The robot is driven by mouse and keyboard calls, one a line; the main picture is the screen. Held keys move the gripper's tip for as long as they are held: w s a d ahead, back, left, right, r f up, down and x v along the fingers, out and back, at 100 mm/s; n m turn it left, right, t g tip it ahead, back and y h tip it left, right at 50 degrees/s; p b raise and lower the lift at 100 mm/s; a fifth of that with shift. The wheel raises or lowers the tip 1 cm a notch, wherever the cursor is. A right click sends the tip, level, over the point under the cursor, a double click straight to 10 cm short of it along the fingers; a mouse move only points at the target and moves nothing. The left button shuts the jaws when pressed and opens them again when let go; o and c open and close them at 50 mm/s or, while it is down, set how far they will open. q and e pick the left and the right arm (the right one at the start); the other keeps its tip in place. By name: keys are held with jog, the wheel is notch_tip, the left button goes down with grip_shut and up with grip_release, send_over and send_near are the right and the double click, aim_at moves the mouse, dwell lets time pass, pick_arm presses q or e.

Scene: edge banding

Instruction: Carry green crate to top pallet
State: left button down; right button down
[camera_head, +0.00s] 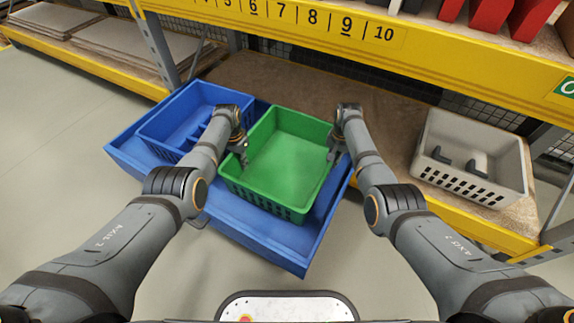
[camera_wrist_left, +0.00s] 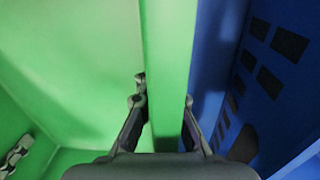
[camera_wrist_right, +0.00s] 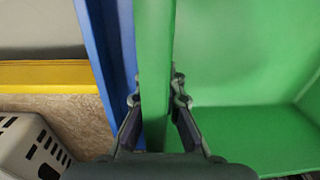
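The green crate (camera_head: 284,163) is empty and upright. It is in or just over the right part of a large blue tray (camera_head: 262,240); whether it touches the tray floor I cannot tell. My left gripper (camera_head: 240,150) is at its left wall, with one finger on each side in the left wrist view (camera_wrist_left: 164,108). My right gripper (camera_head: 336,152) straddles the right wall the same way in the right wrist view (camera_wrist_right: 155,98). Both look shut on the walls. The outer fingers are partly hidden in the head view. No pallet is clearly recognisable.
A blue crate (camera_head: 163,121) stands left of the green one in the tray. A grey crate (camera_head: 470,133) sits on the brown lower shelf (camera_head: 400,112) at right. A yellow numbered beam (camera_head: 420,50) runs above that shelf. Open floor (camera_head: 60,180) lies at left.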

pick_arm(q)
jog(key=shift+r, duration=0.15)
pick_arm(e)
jog(key=shift+r, duration=0.15)
dwell(0.4)
